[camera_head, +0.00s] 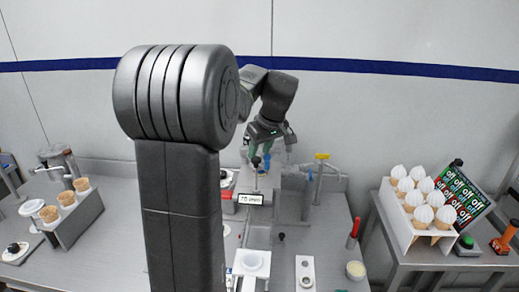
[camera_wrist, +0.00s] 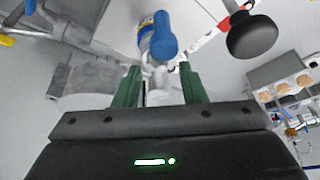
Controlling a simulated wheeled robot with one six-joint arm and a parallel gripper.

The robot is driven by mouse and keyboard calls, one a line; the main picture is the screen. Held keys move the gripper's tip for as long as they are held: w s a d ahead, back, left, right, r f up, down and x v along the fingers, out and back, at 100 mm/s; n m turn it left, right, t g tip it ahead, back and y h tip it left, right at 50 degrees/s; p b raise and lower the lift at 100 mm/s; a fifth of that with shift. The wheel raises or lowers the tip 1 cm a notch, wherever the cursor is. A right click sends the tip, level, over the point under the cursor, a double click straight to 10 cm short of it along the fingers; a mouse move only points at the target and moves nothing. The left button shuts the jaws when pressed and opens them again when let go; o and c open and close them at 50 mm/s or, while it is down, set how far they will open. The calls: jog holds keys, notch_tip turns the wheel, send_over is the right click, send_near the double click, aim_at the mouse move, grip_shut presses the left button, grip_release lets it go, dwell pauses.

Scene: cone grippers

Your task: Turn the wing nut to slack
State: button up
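My gripper (camera_wrist: 160,84) fills the lower wrist view, its two green fingers apart. A pale grey part (camera_wrist: 159,93) shows in the gap between them, with space on both sides; it may be the wing nut, but its shape is unclear. A blue rounded handle or cap (camera_wrist: 163,38) with a yellow band lies just beyond the fingertips. In the head view my gripper (camera_head: 268,145) hangs above the machine at the back of the bench, close to a small blue part (camera_head: 266,160). I cannot make out the wing nut's wings there.
A black ball knob (camera_wrist: 252,36) stands right of the fingers in the wrist view. A yellow-handled tap (camera_head: 322,157) stands right of the machine. A cone rack (camera_head: 75,218) is at left, a rack of white-topped cones (camera_head: 405,226) at right. My arm hides the bench's centre-left.

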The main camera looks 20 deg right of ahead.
jog(key=shift+w+f, duration=0.15)
jog(key=shift+f, duration=0.25)
jog(key=shift+c, duration=0.5)
grip_shut()
jog(key=shift+d+n+y+p, duration=0.1)
jog(key=shift+n+y+p, duration=0.45)
jog(key=shift+n, duration=1.45)
jog(key=shift+o, duration=0.5)
grip_release()
